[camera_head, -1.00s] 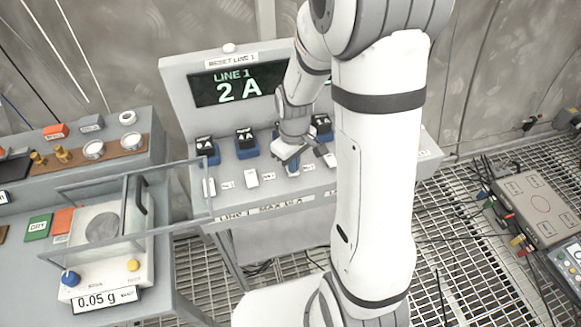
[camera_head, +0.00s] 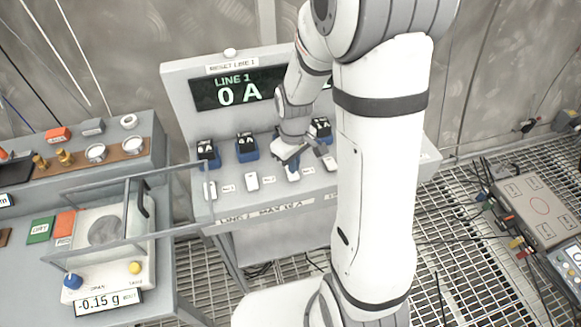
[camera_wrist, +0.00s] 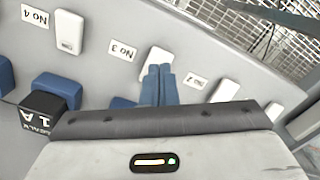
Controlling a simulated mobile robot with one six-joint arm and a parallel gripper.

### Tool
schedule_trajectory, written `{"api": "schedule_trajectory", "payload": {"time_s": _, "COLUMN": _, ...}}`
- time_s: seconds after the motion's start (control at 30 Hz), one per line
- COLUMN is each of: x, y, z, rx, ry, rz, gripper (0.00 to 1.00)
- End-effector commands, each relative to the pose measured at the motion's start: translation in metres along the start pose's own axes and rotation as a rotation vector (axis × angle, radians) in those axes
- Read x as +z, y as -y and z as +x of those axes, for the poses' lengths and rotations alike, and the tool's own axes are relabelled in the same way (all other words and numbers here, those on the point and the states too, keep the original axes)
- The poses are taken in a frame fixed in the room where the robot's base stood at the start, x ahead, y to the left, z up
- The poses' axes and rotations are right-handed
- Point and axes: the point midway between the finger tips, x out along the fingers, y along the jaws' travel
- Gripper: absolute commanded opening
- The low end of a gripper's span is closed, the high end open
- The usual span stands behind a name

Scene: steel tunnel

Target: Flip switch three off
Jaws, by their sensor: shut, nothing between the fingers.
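Switch three is a white rocker (camera_wrist: 157,56) beside the No 3 label (camera_wrist: 122,50) in the wrist view. My gripper (camera_wrist: 160,72) is shut and empty, its blue-grey fingertips at this rocker and covering part of it. I cannot tell whether they touch it or which way it is tilted. In the head view my gripper (camera_head: 291,166) is low over the grey panel (camera_head: 228,210), at the third rocker. The panel's display (camera_head: 232,92) reads LINE 1, 0 A; its right part is hidden by my arm.
Neighbouring white rockers (camera_wrist: 69,32) and (camera_wrist: 225,91) lie close on both sides. Black-topped blue blocks (camera_head: 246,146) stand behind the rockers. A glass-shielded scale (camera_head: 105,235) reading -0.15 g is at left. A grey box with cables (camera_head: 540,208) lies at right.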

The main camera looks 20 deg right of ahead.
Motion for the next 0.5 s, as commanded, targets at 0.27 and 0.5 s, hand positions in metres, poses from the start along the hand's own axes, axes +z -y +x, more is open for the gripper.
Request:
{"api": "schedule_trajectory", "payload": {"time_s": 0.27, "x": 0.000, "y": 0.000, "z": -0.027, "rx": 0.001, "ry": -0.002, "rz": 0.000, "gripper": 0.00}}
{"api": "schedule_trajectory", "payload": {"time_s": 0.5, "x": 0.000, "y": 0.000, "z": -0.045, "rx": 0.001, "ry": -0.002, "rz": 0.000, "gripper": 0.00}}
